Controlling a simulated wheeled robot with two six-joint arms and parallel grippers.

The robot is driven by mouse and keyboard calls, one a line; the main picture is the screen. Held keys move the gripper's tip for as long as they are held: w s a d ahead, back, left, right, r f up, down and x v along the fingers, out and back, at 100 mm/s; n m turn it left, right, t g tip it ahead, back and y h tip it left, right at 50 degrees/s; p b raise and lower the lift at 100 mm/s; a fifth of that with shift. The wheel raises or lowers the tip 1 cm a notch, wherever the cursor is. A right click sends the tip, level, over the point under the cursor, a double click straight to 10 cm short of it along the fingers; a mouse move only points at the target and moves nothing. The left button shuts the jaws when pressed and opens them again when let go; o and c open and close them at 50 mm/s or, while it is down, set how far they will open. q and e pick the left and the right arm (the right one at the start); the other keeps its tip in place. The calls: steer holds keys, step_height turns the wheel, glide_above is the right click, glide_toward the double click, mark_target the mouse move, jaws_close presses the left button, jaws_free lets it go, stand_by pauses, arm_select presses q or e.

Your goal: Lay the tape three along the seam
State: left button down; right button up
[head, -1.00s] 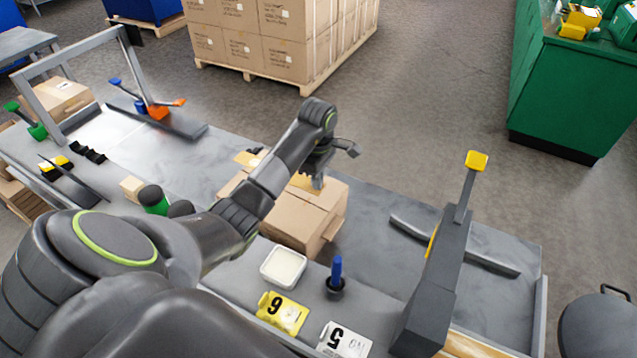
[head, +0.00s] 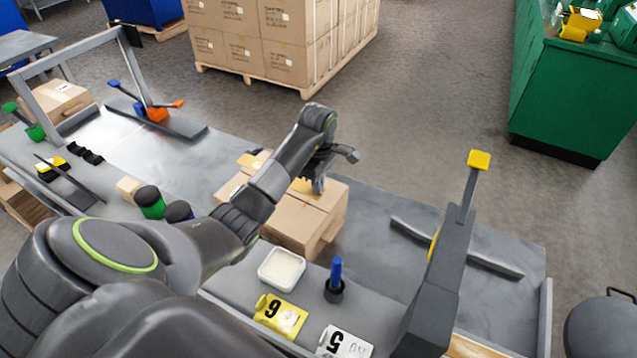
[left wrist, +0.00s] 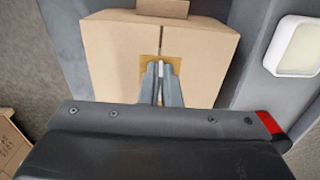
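A closed brown carton (head: 292,225) lies on the grey bench, and its top fills the middle of the left wrist view (left wrist: 110,60). My left gripper (head: 318,187) is right over the carton top. Its fingers (left wrist: 160,72) are close together and look shut, with a thin pale strip between them. A yellow-brown tape patch (head: 304,186) is at the fingertips; it shows on both sides of them in the left wrist view (left wrist: 176,64). I cannot tell if the fingers pinch it. The seam runs up from the patch. My right gripper is not in view.
A white dish (head: 282,268), a blue-handled tool (head: 336,275), a yellow number 6 card (head: 281,315) and a white number 5 card (head: 345,343) are near the front edge. A tall dark lever with yellow knob (head: 479,160) stands at right. Bare bench (head: 370,235) lies between carton and lever.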

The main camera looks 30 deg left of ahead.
mark_target(319, 210)
arm_select(q)
steer(key=shift+f+b, duration=2.7)
steer(key=shift+f, duration=0.45)
steer(key=c, duration=2.1)
jaws_free()
steer(key=o, duration=0.5)
steer(key=shift+o, duration=0.2)
steer(key=shift+r, duration=0.1)
